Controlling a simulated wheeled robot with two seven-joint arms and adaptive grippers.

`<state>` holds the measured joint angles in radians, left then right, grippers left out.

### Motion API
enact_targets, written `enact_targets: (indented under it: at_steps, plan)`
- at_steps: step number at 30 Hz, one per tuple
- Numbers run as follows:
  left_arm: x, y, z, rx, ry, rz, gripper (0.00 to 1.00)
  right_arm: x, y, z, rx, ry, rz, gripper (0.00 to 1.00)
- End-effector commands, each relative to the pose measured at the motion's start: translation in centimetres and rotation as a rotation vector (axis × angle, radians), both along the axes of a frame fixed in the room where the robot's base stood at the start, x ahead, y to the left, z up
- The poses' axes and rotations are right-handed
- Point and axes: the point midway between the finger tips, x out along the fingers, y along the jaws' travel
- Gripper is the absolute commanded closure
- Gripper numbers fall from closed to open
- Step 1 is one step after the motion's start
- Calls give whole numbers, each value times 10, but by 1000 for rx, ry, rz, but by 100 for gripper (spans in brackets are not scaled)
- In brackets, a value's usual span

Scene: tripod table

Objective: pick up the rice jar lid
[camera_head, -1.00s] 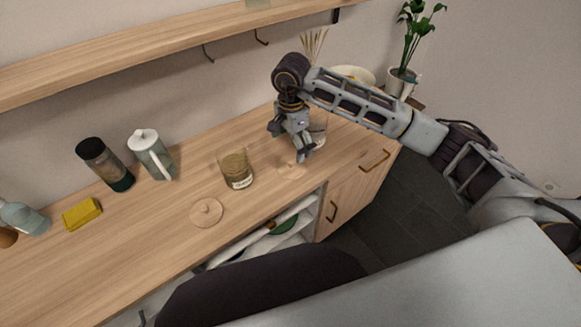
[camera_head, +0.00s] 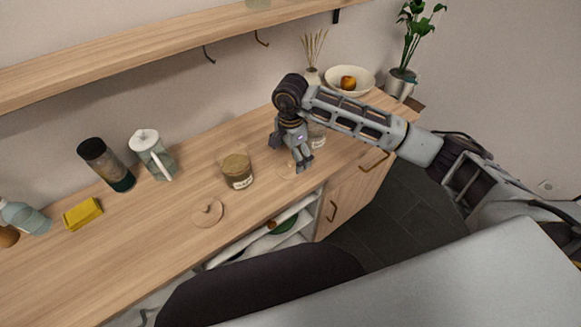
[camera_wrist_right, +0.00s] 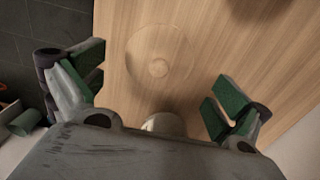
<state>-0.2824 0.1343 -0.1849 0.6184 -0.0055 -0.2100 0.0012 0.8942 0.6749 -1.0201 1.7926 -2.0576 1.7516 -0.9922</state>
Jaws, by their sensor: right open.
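Two round wooden lids with knobs lie flat on the wooden counter. One lid (camera_head: 286,172) is under my right gripper (camera_head: 302,164), partly hidden by it in the head view. It shows whole in the right wrist view (camera_wrist_right: 160,60), between the spread green-padded fingers (camera_wrist_right: 155,85) and apart from them. The other lid (camera_head: 208,212) lies to the left, in front of an open, labelled glass jar (camera_head: 237,172). A second glass jar (camera_head: 318,140) stands behind my right gripper, partly hidden. I cannot read which jar holds rice. My left gripper is out of view.
A dark canister (camera_head: 105,165), a pitcher (camera_head: 153,155) and a yellow block (camera_head: 83,213) stand at the left. A bowl with fruit (camera_head: 350,82), a reed vase (camera_head: 312,75) and a plant (camera_head: 410,50) are at the far right. A shelf with hooks (camera_head: 150,58) hangs above. An open drawer (camera_head: 262,245) is in front.

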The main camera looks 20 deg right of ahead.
Motion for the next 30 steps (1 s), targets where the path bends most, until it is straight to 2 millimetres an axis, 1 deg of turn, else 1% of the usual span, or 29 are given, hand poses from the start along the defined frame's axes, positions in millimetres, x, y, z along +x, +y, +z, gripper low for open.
enact_targets:
  at_steps: [2, 6, 10, 19, 24, 26, 30]
  plan:
    - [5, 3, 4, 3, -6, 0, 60, -2, 1, -7, -1, 2, 0, 0]
    - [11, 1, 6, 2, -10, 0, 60, -2, 1, -22, 0, 1, -1, 0]
    - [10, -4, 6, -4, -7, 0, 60, -2, 1, -31, -1, 2, 0, 0]
    - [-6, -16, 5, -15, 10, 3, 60, -2, 1, -34, -1, 0, 0, 0]
    - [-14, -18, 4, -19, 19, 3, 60, -2, 1, -34, -1, 0, 0, 0]
    - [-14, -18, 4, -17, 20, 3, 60, -2, 1, -34, -1, 0, 0, 0]
    - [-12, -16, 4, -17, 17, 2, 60, -2, 1, -34, -1, 0, 0, 17]
